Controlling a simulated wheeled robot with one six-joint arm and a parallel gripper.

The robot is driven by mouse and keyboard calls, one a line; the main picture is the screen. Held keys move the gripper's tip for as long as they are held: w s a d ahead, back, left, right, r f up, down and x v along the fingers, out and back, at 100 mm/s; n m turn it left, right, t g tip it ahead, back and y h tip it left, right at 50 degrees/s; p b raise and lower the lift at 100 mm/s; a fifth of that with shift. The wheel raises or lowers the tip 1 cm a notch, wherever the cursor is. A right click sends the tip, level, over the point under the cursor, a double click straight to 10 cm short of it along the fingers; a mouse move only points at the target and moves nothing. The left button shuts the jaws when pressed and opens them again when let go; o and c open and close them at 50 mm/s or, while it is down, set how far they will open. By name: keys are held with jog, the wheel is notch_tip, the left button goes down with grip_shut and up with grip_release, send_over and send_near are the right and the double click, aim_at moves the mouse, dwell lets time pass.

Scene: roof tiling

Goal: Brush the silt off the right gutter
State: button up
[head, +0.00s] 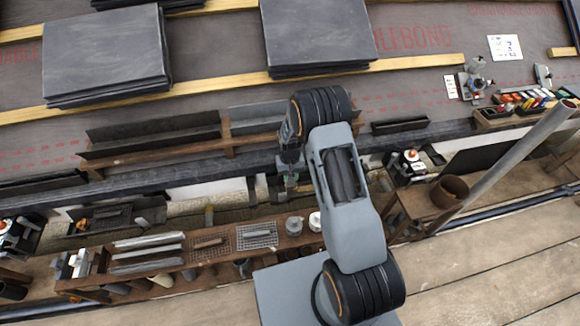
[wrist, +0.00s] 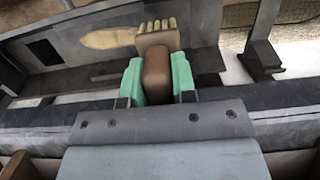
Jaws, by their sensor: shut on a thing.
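My gripper (wrist: 157,82) is shut on the brown handle of a brush (wrist: 156,62). The brush's tan bristles (wrist: 156,26) point up in the wrist view, away from the gripper. They appear over a grey gutter trough (wrist: 205,60); I cannot tell whether they touch it. A tan, elongated patch that looks like silt (wrist: 108,38) lies in the trough, left of the bristles. In the head view, my gripper (head: 290,178) is low beside the dark eaves beam, left of my forearm. The brush is too small to make out there, and my arm hides part of the gutter line.
A wooden bench with metal strips (head: 148,252) and mesh pieces stands below left. Slate stacks (head: 105,55) lie on the roof. A dark trough (head: 155,130) rests on a wooden rack. A brown pot (head: 450,191) and a slanted pole (head: 505,163) are at right.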

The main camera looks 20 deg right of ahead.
jog(key=shift+r+p, duration=1.2)
jog(key=shift+r, duration=0.9)
